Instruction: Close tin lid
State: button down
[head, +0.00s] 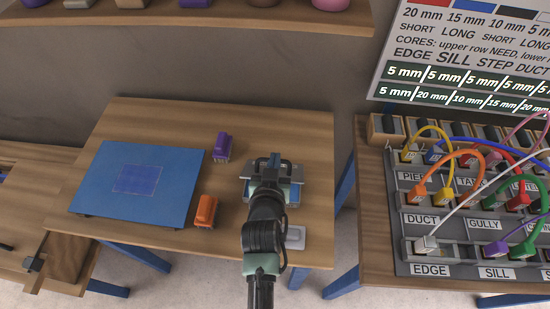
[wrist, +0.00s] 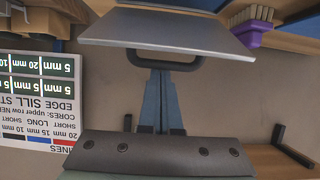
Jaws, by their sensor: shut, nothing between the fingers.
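The tin (head: 295,194) stands at the right side of the middle table, largely hidden behind my arm in the head view. A grey metal plate (wrist: 175,32), which looks like its lid, fills the upper middle of the wrist view with a dark loop handle on its near edge. The plate looks tilted; how far the lid stands open I cannot tell. My gripper (wrist: 158,75) is shut and empty, its fingertips close to the handle. Whether they touch it is unclear.
A blue board (head: 95,185) lies on the table's left. A purple brush (head: 222,147) and an orange brush (head: 205,211) stand between board and tin. A small grey tray (head: 297,238) lies at the front right. A cable-covered panel (head: 405,262) stands on the right table.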

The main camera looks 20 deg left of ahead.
jog(key=shift+s+d+f+t+b, duration=0.1)
jog(key=shift+s+f+t+b, duration=0.2)
jog(key=shift+b, duration=0.5)
jog(key=s+f+t+b, duration=0.1)
jog(key=b, duration=0.3)
jog(key=f+t+b, duration=0.1)
jog(key=b, duration=0.3)
jog(key=shift+s+d+f+y+b, duration=0.25)
jog(key=shift+s+d+y+b, duration=0.1)
jog(key=shift+s+y, duration=0.05)
jog(key=shift+s+f+t+b, duration=0.1)
jog(key=shift+s+t+b, duration=0.35)
jog(key=shift+b, duration=0.8)
jog(key=shift+s+d+f+b, duration=0.1)
jog(key=shift+s+f+b, duration=0.2)
jog(key=shift+b, duration=0.5)
jog(key=shift+s+d+f+b, duration=0.1)
jog(key=shift+s+f+b, duration=0.2)
jog(key=shift+f+b, duration=0.2)
jog(key=shift+s+f, duration=0.1)
